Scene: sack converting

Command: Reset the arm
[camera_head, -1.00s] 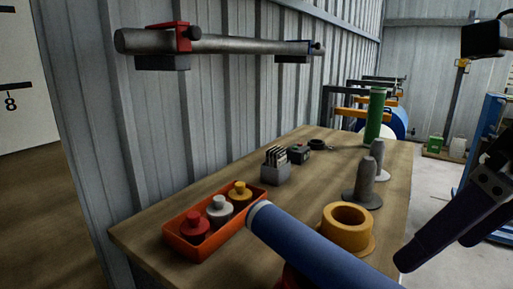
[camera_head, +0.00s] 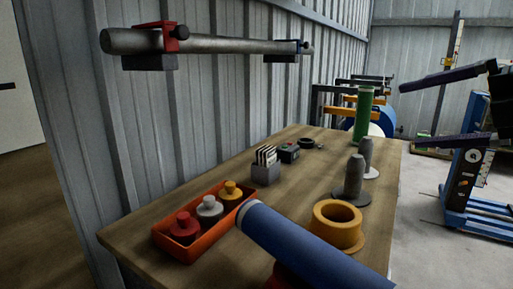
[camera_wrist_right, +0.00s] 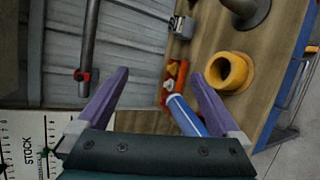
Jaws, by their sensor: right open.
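My right gripper (camera_head: 412,115) is at the right of the head view, past the bench's right edge. Its two dark purple fingers are spread wide, one above the other, with nothing between them. In the right wrist view its fingers (camera_wrist_right: 158,75) also stand apart, with the bench and wall beyond them. No left gripper shows in either view.
The wooden bench (camera_head: 310,180) holds an orange tray (camera_head: 205,240) of knobbed weights, a blue roll (camera_head: 310,248), a yellow ring (camera_head: 337,222), grey cones (camera_head: 354,178) and a green cylinder (camera_head: 363,115). A metal bar (camera_head: 215,45) sits on the wall. A blue frame (camera_head: 465,180) stands right.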

